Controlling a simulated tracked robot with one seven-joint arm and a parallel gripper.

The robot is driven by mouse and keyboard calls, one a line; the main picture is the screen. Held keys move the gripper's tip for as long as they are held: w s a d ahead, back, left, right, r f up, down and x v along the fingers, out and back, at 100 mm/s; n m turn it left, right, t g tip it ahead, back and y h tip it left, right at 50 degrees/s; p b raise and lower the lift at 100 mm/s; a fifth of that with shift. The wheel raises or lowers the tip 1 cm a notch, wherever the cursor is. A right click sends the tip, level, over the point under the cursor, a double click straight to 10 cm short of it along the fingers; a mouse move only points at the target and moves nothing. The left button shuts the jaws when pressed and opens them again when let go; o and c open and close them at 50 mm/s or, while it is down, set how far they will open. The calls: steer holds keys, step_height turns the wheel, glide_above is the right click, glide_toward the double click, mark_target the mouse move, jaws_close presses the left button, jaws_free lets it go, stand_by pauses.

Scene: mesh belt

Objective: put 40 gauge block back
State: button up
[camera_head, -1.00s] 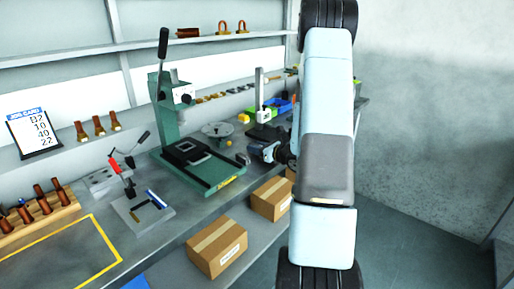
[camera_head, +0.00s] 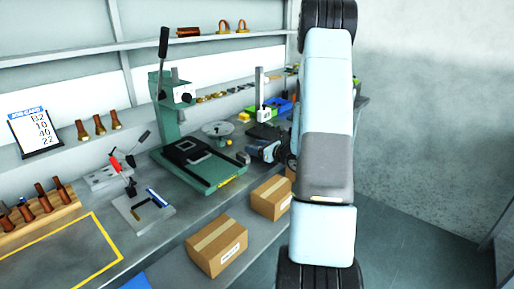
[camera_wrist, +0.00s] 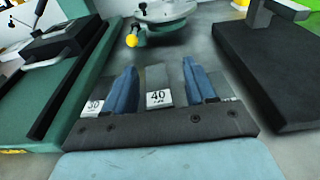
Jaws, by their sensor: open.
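The 40 gauge block (camera_wrist: 158,98) is a grey block with a white label reading 40, standing on the grey bench in the wrist view. My gripper (camera_wrist: 160,75) is open, with one blue finger on each side of this block. I cannot tell whether either finger touches it. A second block labelled 30 (camera_wrist: 94,107) is partly hidden beside the left finger. In the head view my gripper (camera_head: 262,152) is low over the bench, right of the green press, and its fingertips are hard to make out.
The green arbor press (camera_head: 200,160) stands left of my gripper, its base close by in the wrist view. A dark slab (camera_wrist: 265,75) lies to the right. A round stand with a yellow knob (camera_wrist: 132,40) is behind. Cardboard boxes (camera_head: 217,246) sit below the bench.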

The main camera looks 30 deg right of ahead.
steer(key=shift+s+f, duration=0.15)
steer(key=r+v, duration=0.1)
steer(key=v, duration=1)
steer(key=s+a+r+n+g+y, duration=0.25)
steer(key=a+r+n+g, duration=0.2)
steer(key=a, duration=0.35)
steer(key=s+a+r+n+g+y, duration=0.1)
steer(key=s+a+r+n+g, duration=0.2)
steer(key=a+n, duration=0.35)
steer(key=s+a+r+n+g+y, duration=0.1)
steer(key=s+a+r+n+g, duration=0.3)
steer(key=a, duration=0.4)
steer(key=s+a+r+n+t+h, duration=0.1)
steer(key=s+r+n+h, duration=0.9)
steer(key=s+n, duration=0.4)
steer(key=n, duration=0.3)
steer(key=shift+a+t, duration=0.35)
steer(key=shift+a, duration=0.05)
